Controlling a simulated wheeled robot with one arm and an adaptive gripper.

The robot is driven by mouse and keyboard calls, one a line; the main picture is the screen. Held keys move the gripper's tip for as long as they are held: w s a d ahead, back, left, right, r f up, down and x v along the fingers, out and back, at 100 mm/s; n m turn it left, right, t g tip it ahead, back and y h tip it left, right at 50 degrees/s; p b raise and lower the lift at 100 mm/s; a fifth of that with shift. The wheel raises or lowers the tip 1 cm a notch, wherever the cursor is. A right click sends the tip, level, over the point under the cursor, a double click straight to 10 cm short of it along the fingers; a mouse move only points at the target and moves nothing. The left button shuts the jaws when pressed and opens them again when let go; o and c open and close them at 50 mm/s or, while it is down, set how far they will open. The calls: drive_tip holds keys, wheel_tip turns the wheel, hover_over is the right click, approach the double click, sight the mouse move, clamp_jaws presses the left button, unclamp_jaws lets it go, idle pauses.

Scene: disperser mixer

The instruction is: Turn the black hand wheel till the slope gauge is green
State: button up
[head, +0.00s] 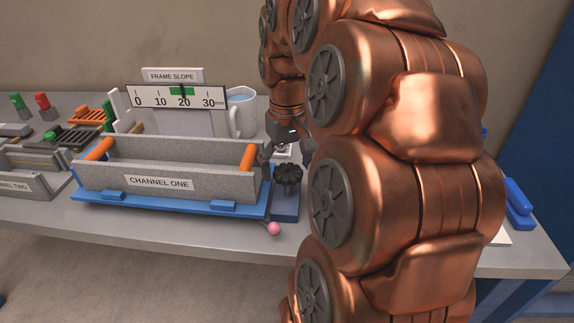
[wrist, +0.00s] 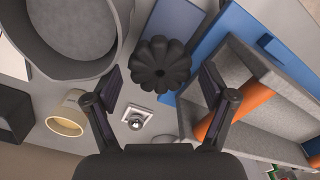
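The black hand wheel (head: 288,175) is a lobed knob on the blue base at the right end of the channel one trough (head: 160,183). The wrist view shows the wheel (wrist: 160,65) from above. My gripper (wrist: 161,80) is open and empty, its fingers spread to the wheel's two sides with gaps visible. In the head view my gripper (head: 283,138) is behind and above the wheel, partly hidden by my arm. The frame slope gauge (head: 150,97) reads 0 to 30. Its green band (head: 176,91) lies around 20, and a dark pointer appears within it.
A mug of blue liquid (head: 241,112) stands behind the trough. An orange roller (wrist: 215,118) is close to the right finger. A pink ball (head: 274,228) is at the front.

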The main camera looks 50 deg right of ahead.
sight(287, 169)
drive_tip(key=shift+r, duration=0.1)
wheel_tip(287, 169, up, 12)
idle(1.0)
idle(0.5)
drive_tip(key=shift+a, duration=0.1)
